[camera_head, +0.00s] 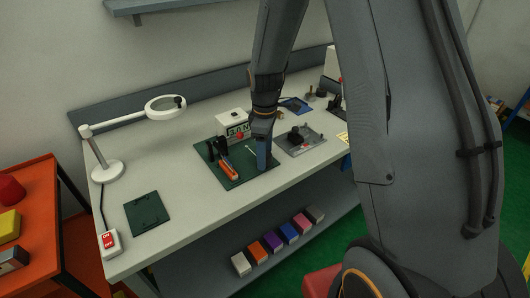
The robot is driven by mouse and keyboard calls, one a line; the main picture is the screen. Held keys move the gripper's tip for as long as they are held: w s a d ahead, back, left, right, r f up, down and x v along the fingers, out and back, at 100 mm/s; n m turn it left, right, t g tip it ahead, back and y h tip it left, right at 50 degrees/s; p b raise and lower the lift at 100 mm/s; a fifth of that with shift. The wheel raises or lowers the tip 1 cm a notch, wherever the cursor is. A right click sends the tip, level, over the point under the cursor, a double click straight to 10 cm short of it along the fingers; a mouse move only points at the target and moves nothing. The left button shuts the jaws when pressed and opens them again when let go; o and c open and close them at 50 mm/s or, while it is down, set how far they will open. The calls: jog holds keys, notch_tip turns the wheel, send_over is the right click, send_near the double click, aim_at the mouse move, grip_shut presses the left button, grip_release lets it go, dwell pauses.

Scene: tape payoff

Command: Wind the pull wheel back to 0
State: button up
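A dark green base plate (232,182) lies on the workbench. On it stand a white box (232,122) with a small lit display and a red spot, black upright parts (217,148), and an orange piece (228,168). The display's characters are too small to read surely. A thin pale rod (252,151) shows near the gripper. My gripper (263,164) points down over the right side of the plate. Its fingers are seen edge-on, so I cannot tell whether they are open or touch anything. I cannot clearly make out the pull wheel; it may be hidden.
A grey plate with a black knob (299,137) sits right of the gripper. A magnifier lamp (108,170), a smaller green plate (147,213) and a red-and-white switch (110,242) are at left. Several coloured blocks (273,242) lie on the lower shelf.

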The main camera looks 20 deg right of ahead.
jog(key=shift+r+b, duration=1.05)
jog(key=shift+r, duration=2.85)
jog(key=s+f+m+t+b, duration=0.1)
jog(key=s+f+m, duration=0.1)
jog(key=s+m, duration=0.9)
jog(key=s, duration=0.6)
jog(key=shift+m, duration=0.4)
jog(key=shift+a, duration=0.1)
